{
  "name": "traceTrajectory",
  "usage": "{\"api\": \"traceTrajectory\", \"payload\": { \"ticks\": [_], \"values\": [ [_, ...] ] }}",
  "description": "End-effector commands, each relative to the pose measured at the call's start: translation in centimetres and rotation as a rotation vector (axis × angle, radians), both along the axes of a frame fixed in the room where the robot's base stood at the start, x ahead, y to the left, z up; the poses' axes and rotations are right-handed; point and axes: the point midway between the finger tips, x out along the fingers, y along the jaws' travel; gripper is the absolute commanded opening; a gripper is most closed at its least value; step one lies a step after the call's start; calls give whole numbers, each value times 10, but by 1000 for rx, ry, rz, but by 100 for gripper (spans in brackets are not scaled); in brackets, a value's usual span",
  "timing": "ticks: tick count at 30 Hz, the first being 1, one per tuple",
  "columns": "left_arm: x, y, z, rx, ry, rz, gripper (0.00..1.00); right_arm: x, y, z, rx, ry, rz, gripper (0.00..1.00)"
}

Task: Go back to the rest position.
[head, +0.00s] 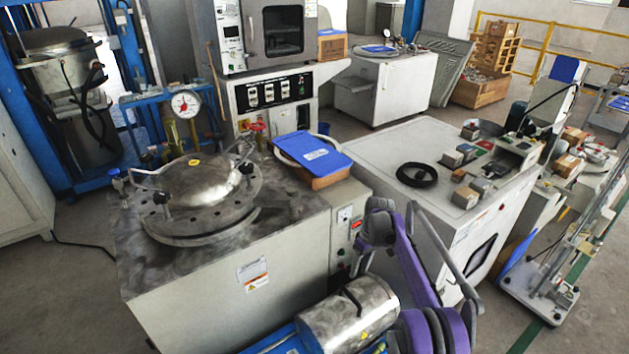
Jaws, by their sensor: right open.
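My right arm, purple and grey, rises from the bottom edge, right of centre. My right gripper (394,213) is open, with nothing seen between its fingers. It shows in front of the control panel and the right-hand white cabinet; whether it touches either cannot be told. My left gripper is not in view.
A steel-topped machine (290,215) bears a round bolted lid (200,185) and a blue-lidded box (313,155). A metal cylinder (349,312) lies close left of my arm. The right-hand white cabinet (372,150) carries a black coil (417,175) and small blocks. Floor (500,330) shows at lower right.

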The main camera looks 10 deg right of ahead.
Motion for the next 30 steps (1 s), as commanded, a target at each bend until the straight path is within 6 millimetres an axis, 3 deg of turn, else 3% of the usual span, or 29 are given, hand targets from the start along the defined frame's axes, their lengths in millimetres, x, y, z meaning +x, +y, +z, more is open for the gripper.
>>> {"api": "traceTrajectory", "payload": {
  "ticks": [5,14,21,30],
  "values": [
    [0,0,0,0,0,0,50,-5,6,16,-9,-11,-13,50],
    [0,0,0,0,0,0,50,-53,36,90,-65,-86,-102,50],
    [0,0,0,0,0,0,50,-120,60,135,-101,-159,-181,50],
    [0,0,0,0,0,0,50,-224,83,155,-123,-257,-274,50]
  ]
}}
